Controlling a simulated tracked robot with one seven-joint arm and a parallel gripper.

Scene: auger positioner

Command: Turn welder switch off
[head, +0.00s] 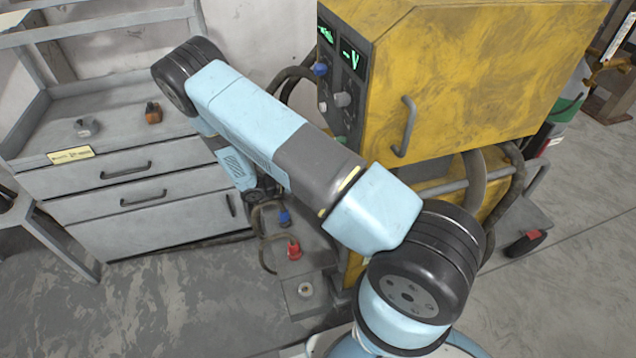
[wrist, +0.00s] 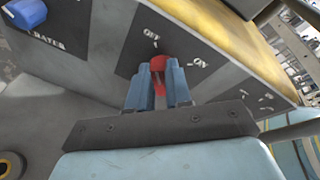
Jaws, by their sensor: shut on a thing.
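The welder (head: 450,80) is a worn yellow box with a dark control panel on its left side in the head view. In the wrist view its red switch (wrist: 158,64) sits on a dark panel (wrist: 130,50) between the printed marks "OFF", above it, and "ON", to its right. My gripper (wrist: 159,80) has its two blue fingers on either side of the red switch, shut on it. The switch's exact pointing direction is partly hidden by the fingers. In the head view my arm hides the gripper and the switch.
A blue knob (wrist: 28,13) is at the upper left of the wrist view. In the head view, a grey drawer cabinet (head: 140,185) stands at left, with small items on top. Red (head: 294,250) and blue (head: 285,217) connectors are low beside the welder. Open floor lies at the front left.

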